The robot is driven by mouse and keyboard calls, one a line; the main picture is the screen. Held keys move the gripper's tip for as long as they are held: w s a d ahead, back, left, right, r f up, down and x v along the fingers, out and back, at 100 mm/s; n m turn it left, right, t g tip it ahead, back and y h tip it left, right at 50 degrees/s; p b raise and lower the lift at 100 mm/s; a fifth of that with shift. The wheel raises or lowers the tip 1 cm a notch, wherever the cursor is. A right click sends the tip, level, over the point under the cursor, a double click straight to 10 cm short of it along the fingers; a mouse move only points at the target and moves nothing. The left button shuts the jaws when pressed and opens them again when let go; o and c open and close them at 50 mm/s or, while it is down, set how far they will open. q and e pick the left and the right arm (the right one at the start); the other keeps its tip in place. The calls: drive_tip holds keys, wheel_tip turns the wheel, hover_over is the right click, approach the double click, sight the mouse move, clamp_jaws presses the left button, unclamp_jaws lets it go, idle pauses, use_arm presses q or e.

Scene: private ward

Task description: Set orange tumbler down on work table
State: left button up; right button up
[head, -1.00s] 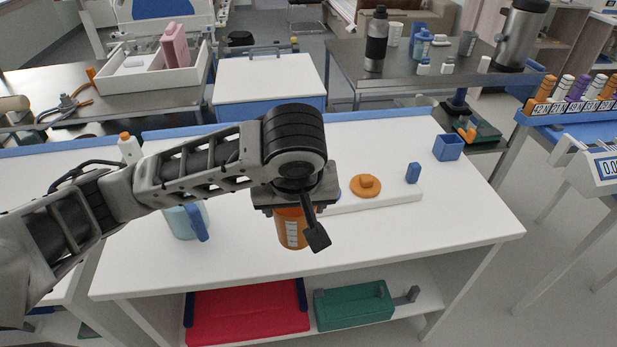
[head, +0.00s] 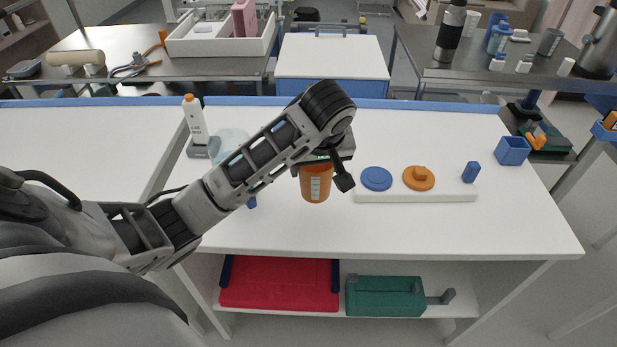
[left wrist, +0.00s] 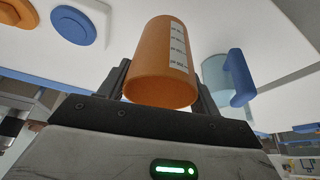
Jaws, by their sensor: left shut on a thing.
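The orange tumbler (head: 316,184) has a white graduated scale on its side. It also shows in the left wrist view (left wrist: 166,62), upside down in that picture, between the two fingers. My left gripper (head: 328,170) is shut on the tumbler and holds it over the white work table (head: 400,228). I cannot tell whether its base touches the tabletop. The arm hides part of the tumbler's top. My right gripper is not in view.
A white board (head: 430,195) with a blue disc (head: 376,179), an orange knobbed disc (head: 418,178) and a blue block (head: 471,172) lies right of the tumbler. A pale blue jug (head: 229,143) stands left, partly behind my arm. The table's front middle is clear.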

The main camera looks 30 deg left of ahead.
use_arm(q)
drive_tip(key=x, duration=0.4)
drive_tip(key=a+x, duration=0.1)
drive_tip(key=x, duration=0.2)
drive_tip(key=shift+w+a+f, duration=0.15)
drive_tip(key=shift+a, duration=0.1)
drive_tip(key=shift+f, duration=0.45)
drive_tip(key=shift+f, duration=0.2)
drive_tip(key=o, duration=1.2)
